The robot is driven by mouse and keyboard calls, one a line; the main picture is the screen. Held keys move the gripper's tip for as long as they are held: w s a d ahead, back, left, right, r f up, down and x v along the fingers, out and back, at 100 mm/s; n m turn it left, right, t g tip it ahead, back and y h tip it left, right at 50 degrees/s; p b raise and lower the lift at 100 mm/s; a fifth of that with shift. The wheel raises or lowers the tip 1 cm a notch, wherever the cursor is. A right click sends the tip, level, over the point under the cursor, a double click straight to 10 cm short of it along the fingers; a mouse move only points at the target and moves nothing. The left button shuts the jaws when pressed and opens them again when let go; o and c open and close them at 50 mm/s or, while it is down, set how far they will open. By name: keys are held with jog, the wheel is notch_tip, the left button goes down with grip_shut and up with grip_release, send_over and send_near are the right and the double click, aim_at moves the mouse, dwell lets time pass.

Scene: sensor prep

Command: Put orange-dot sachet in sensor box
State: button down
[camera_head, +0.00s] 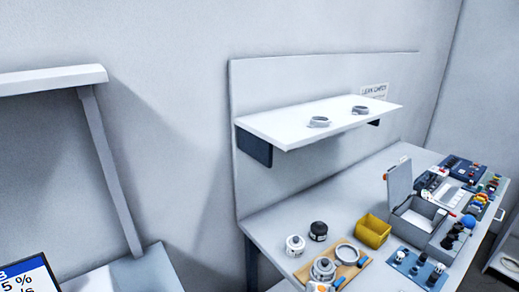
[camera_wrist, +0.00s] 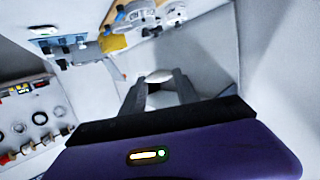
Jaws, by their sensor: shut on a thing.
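In the wrist view my gripper (camera_wrist: 158,82) is closed on a small pale item (camera_wrist: 158,76) between its fingertips. The item is mostly hidden by the fingers, and no orange dot shows on it, so I cannot confirm that it is the sachet. In the head view an open grey box (camera_head: 397,222) with its lid (camera_head: 399,184) raised stands on the bench; it looks like the sensor box. My gripper does not show in the head view. The held item is apart from the box.
On the bench (camera_head: 272,232) are a yellow bin (camera_head: 373,231), a wooden board (camera_head: 352,268) with metal parts, a blue mat (camera_head: 404,265), and black (camera_head: 318,231) and white (camera_head: 295,245) jars. A shelf (camera_head: 290,124) with two rings overhangs the back.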

jog(key=s+d+f+n+y, duration=0.1)
jog(key=s+d+f+y, duration=0.1)
jog(key=f, duration=0.6)
jog(key=s+d+f+n+y, duration=0.1)
jog(key=s+d+f, duration=0.3)
jog(key=s+f, duration=0.3)
jog(key=shift+d+f+n+t+y, duration=0.3)
jog(key=shift+d+f+n+y, duration=0.1)
jog(key=shift+f, duration=0.8)
jog(key=w+d+r+m+g+h+p, duration=0.1)
jog(key=w+d+r+m+h+p, duration=0.15)
jog(key=w+d+r, duration=0.4)
jog(key=w+d+r+m+g+h+p, duration=0.1)
jog(key=w+d+r+m+h+p, duration=0.2)
jog(key=r, duration=0.6)
jog(key=w+d+r+m+g+h+p, duration=0.1)
jog(key=w+d+r+h+p, duration=0.2)
jog(key=d+r, duration=0.4)
jog(key=shift+t+y, duration=0.25)
jog(key=shift+t, duration=0.05)
jog(key=f+b, duration=0.1)
jog(key=f, duration=0.4)
jog(key=a+f+b, duration=0.1)
jog(key=f, duration=0.4)
jog(key=f+b, duration=0.2)
jog(key=f, duration=0.4)
jog(key=shift+w+a, duration=0.25)
jog(key=shift+w, duration=0.05)
jog(key=shift+f+b, duration=0.65)
jog(key=shift+f, duration=1.65)
